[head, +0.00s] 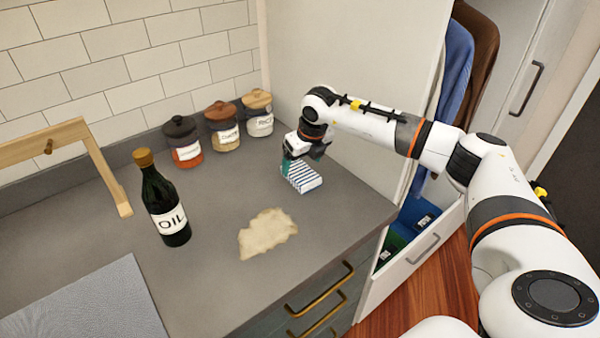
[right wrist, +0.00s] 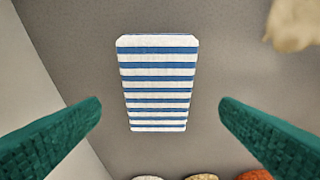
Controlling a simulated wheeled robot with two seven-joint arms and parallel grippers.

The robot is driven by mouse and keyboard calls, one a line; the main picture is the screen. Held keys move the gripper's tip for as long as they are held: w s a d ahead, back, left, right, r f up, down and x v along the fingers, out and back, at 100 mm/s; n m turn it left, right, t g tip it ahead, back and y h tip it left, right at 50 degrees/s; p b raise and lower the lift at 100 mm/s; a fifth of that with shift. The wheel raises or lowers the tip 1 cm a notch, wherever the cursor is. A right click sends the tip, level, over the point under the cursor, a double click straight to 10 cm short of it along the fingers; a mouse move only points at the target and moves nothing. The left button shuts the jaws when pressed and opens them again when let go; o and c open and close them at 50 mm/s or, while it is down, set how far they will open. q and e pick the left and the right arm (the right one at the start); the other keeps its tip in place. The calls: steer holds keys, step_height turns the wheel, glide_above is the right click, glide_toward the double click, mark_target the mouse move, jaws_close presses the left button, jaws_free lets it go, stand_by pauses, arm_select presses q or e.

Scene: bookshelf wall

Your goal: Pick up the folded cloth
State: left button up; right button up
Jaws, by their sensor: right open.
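The folded cloth (head: 304,178) has blue and white stripes and lies on the grey counter, left of the white panel. In the right wrist view the cloth (right wrist: 158,85) is centred ahead of the fingers. My right gripper (head: 290,166) is open and close to the cloth, covering part of its left end in the head view. Its two green fingers (right wrist: 160,118) stand apart on either side of the cloth, with counter showing between each finger and the cloth. I cannot tell its exact height above the counter. My left gripper is not in view.
A beige crumpled sheet (head: 267,233) lies on the counter in front of the cloth. A dark oil bottle (head: 165,205) stands to the left. Several lidded jars (head: 224,130) stand along the back wall. The white panel (head: 358,60) rises close behind the cloth.

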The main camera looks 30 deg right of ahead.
mark_target(301, 171)
steer(key=x, duration=0.3)
steer(key=shift+d+f+p, duration=0.15)
steer(key=shift+f+p, duration=0.05)
steer(key=shift+p, duration=0.15)
steer(key=shift+f, duration=0.2)
steer(key=c, duration=1.1)
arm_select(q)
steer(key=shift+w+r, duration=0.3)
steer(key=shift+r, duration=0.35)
arm_select(e)
steer(key=shift+o, duration=0.2)
steer(key=shift+r, duration=0.15)
arm_select(q)
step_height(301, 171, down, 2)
steer(key=shift+b, duration=1)
arm_select(e)
step_height(301, 171, up, 10)
